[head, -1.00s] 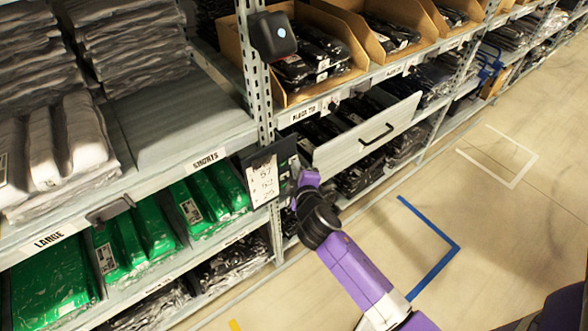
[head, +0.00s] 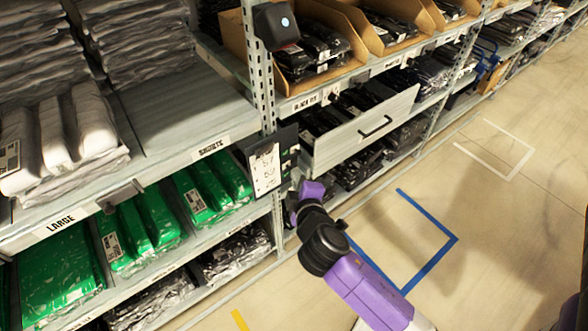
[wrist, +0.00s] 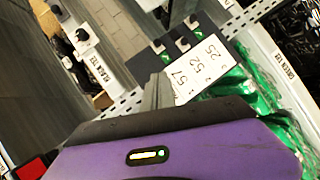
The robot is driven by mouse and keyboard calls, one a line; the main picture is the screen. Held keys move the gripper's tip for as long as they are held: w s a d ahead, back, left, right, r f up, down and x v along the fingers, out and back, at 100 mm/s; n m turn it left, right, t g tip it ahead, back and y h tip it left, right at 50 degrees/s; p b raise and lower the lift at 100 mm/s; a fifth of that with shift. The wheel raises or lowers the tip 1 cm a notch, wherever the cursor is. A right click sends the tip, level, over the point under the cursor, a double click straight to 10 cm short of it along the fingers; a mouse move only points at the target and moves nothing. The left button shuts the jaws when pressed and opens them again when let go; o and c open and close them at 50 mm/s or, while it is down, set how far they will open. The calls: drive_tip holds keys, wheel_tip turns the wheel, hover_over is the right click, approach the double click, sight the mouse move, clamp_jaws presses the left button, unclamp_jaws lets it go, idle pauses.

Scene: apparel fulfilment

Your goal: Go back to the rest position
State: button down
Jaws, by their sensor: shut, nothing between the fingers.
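My gripper (wrist: 158,92) shows in the wrist view as closed grey fingers pointing up past the purple wrist housing, with nothing between them. The fingers stand in front of a dark panel (wrist: 157,60) with a white number sheet (wrist: 202,66). In the head view my purple and black arm reaches up from the lower right. Its wrist is near the shelf upright, below and to the right of the number sheet (head: 265,169). The fingertips cannot be made out there.
A grey drawer front (head: 340,145) with a black handle (head: 376,127) sticks out just above and right of my wrist. Green bagged garments (head: 153,218) lie on the left shelf. Open floor (head: 480,220) with blue and white tape marks lies to the right.

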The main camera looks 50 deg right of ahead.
drive_tip(key=shift+v, duration=0.8)
drive_tip(key=s+a+r+m+t+y, duration=0.1)
drive_tip(key=a+r+t+y, duration=0.15)
drive_tip(key=a, duration=0.35)
drive_tip(key=s+a+r+t+y, duration=0.2)
drive_tip(key=a+y, duration=0.2)
drive_tip(key=a, duration=0.2)
drive_tip(key=s+a+r+m+y, duration=0.1)
drive_tip(key=s+a+r+m, duration=0.1)
drive_tip(key=s, duration=0.8)
drive_tip(key=s+a+r+m+y, duration=0.2)
drive_tip(key=s+a, duration=0.3)
drive_tip(key=s, duration=0.6)
drive_tip(key=shift+a+r+m, duration=0.15)
drive_tip(key=shift+a+m, duration=0.05)
drive_tip(key=shift+m, duration=0.2)
